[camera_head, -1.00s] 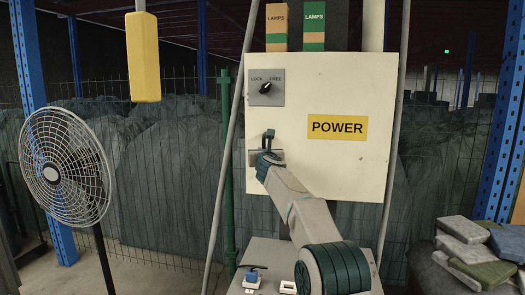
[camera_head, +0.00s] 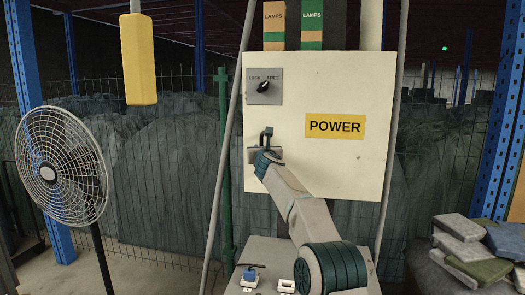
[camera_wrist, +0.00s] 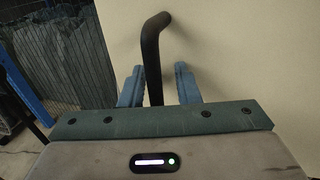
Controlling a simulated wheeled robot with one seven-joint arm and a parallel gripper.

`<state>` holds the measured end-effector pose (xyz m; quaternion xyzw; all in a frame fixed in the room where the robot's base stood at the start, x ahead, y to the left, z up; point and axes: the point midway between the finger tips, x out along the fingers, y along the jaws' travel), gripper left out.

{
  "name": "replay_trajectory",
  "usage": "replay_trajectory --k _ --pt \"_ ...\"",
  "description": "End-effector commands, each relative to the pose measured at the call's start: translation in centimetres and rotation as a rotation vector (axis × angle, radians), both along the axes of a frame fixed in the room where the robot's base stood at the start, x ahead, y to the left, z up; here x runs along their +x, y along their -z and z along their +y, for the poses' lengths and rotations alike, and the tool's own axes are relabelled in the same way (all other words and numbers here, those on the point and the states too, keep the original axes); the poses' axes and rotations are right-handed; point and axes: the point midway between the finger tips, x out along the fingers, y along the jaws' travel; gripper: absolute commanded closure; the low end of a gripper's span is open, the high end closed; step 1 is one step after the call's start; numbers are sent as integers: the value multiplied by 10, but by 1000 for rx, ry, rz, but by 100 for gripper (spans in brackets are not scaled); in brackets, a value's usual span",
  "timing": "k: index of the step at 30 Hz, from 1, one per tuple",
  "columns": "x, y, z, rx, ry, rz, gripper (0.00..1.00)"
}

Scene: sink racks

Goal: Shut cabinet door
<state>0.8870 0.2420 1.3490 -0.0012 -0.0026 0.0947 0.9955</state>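The cabinet door (camera_head: 320,165) is a cream panel with a yellow POWER label and a LOCK/FREE knob (camera_head: 264,87) whose pointer is toward FREE. The door looks flat and roughly face-on; I cannot tell whether a gap remains at its edge. A dark bent handle (camera_head: 267,133) is at its left side and also shows in the wrist view (camera_wrist: 152,55). My gripper (camera_wrist: 158,86) is open, with one blue finger on each side of the handle and small gaps visible. In the head view my wrist hides the fingers.
A fan (camera_head: 62,168) stands at the left. A grey control panel (camera_head: 265,255) lies below the door. Stacked bags (camera_head: 470,245) are at the right. A wire fence stands behind.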

Motion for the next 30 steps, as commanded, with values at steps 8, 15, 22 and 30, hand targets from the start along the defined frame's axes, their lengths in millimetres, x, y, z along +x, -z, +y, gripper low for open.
replay_trajectory --k 8,15,22,30 --pt "-2 3 3 0 -3 3 71" --pt "-16 6 -1 1 -2 2 71" --pt "-41 7 -7 0 0 2 71" --pt "-77 6 -15 0 0 1 71"
